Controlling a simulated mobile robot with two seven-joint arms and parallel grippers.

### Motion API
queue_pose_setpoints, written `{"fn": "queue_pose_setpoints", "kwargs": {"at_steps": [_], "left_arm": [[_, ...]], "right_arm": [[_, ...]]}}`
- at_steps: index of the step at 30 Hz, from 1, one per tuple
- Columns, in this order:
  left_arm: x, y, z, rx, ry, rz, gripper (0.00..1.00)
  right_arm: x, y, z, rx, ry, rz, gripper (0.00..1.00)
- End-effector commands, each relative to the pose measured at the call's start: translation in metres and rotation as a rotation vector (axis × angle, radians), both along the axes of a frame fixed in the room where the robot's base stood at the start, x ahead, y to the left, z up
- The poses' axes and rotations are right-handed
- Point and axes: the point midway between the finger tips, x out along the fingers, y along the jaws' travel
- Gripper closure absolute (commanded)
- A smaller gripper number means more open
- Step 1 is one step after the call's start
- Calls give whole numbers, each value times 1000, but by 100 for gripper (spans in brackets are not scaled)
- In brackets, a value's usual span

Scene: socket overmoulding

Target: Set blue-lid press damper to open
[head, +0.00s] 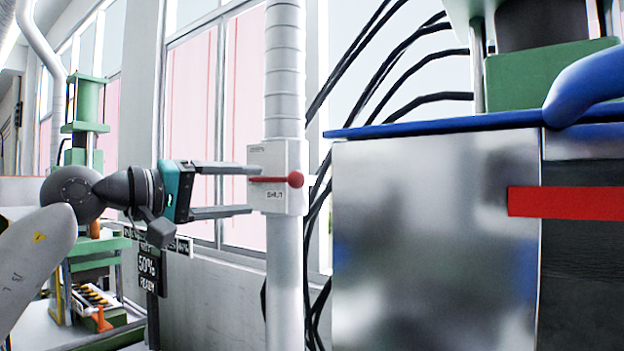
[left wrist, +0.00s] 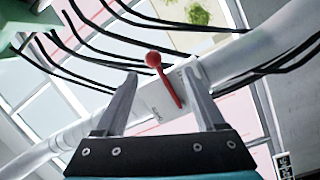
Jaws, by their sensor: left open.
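The damper box (head: 265,160) is a pale block on the upright duct, with one label at its top and "SHUT" at its bottom. Its red lever (head: 275,180) lies level across the box, with the round knob at the right end. In the left wrist view the lever (left wrist: 168,85) shows between the two fingers. My left gripper (head: 252,190) is open, one finger above the lever's height and one below, with the tips close to the box. I cannot tell whether they touch it. The blue-lid press (head: 430,230) stands right of the duct. My right gripper is not in view.
The duct (head: 285,80) runs straight up and down beside the windows. Black cables (head: 400,70) hang behind and right of it. A green press (head: 87,115) stands far left, near a dark sign (head: 148,270) reading "50% READY". A red bar (head: 565,203) crosses the near press.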

Motion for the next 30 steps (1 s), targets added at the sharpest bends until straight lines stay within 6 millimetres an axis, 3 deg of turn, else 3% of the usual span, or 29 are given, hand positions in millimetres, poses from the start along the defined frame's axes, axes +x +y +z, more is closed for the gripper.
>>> {"fn": "queue_pose_setpoints", "kwargs": {"at_steps": [3,8,24,30], "left_arm": [[-7,2,15,92,-86,25,29],[-2,-3,18,114,-105,31,29],[64,-77,20,106,-100,27,29],[83,-96,19,105,-100,31,29]], "right_arm": [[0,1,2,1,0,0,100],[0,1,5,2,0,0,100],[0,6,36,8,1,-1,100],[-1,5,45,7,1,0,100]]}}
